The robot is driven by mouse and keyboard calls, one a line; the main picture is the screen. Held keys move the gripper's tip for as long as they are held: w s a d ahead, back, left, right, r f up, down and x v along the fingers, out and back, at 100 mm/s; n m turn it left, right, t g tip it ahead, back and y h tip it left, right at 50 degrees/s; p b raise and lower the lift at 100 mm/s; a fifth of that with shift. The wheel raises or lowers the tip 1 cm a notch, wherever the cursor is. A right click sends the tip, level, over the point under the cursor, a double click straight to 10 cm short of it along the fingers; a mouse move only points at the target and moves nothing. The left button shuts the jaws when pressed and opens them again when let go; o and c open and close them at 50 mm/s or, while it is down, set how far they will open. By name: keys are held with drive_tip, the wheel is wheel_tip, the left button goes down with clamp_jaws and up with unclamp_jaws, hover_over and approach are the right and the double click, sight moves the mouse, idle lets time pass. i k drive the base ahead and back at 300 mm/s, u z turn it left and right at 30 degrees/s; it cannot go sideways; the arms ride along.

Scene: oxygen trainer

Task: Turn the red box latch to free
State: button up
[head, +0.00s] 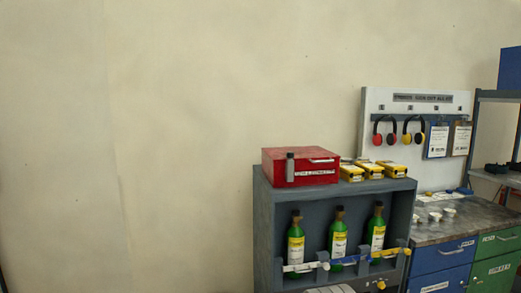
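The red box (301,165) sits on top of the dark grey cabinet, toward its left side, with its lid down. A grey upright latch (290,167) is on the left part of its front face. A pale handle or strip (322,161) and a white label (314,173) are to the right of the latch. The latch looks vertical; the label text is too small to read. My gripper is not in view.
The cabinet (263,215) holds several green bottles (338,238) behind a front rail with coloured latches. Yellow boxes (370,171) lie right of the red box. A workbench (460,221) with drawers and a pegboard (400,102) with ear defenders stand at right. Bare wall fills the left.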

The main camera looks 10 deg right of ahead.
sight(291, 155)
drive_tip(key=u, duration=0.05)
drive_tip(key=i, duration=0.95)
